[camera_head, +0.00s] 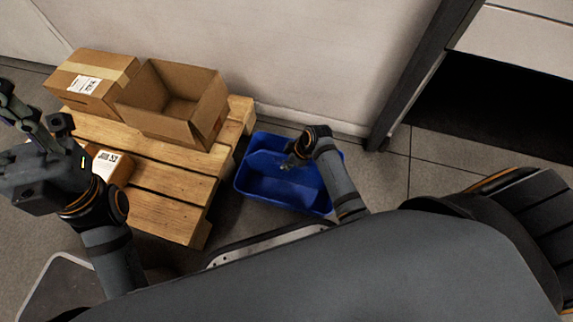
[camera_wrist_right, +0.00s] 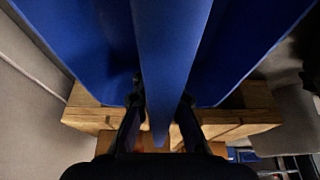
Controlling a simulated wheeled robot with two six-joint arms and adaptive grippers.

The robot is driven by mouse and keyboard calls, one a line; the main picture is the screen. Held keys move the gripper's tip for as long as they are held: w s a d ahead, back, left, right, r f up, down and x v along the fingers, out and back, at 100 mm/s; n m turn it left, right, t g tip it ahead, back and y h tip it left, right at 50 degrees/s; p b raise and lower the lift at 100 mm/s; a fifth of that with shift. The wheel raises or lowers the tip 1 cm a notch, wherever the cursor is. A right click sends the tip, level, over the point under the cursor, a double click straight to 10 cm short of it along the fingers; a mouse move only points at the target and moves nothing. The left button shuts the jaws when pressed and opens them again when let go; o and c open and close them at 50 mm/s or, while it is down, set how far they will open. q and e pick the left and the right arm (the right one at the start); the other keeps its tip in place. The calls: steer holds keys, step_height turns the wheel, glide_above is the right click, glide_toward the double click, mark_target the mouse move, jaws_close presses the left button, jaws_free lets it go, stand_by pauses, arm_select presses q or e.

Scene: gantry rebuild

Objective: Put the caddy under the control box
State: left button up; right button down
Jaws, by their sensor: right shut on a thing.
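The caddy is a blue open tray (camera_head: 283,203) with a raised middle divider. It is right of the pallet, near the wall, in the head view; I cannot tell whether it touches the floor. My right gripper (camera_head: 291,162) reaches down over it and is shut on its middle divider. In the right wrist view the blue divider (camera_wrist_right: 168,60) runs between the two fingers (camera_wrist_right: 158,125). My left gripper (camera_head: 36,118) is at the far left, raised, its fingers apart and empty. I cannot make out a control box in either view.
A wooden pallet (camera_head: 172,180) bears a closed carton (camera_head: 92,82), an open carton (camera_head: 150,112) and a small box (camera_head: 112,167). A pale wall (camera_head: 300,55) stands behind. A dark-framed post (camera_head: 415,85) and a dark recess (camera_head: 490,105) are at right. Bare floor (camera_head: 385,180) lies right of the caddy.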

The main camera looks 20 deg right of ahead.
steer(key=c, duration=1.4)
jaws_free()
steer(key=p+v, duration=0.7)
steer(key=v, duration=0.4)
steer(key=shift+r, duration=0.2)
steer(key=shift+s+d+r, duration=0.2)
steer(key=shift+r, duration=0.15)
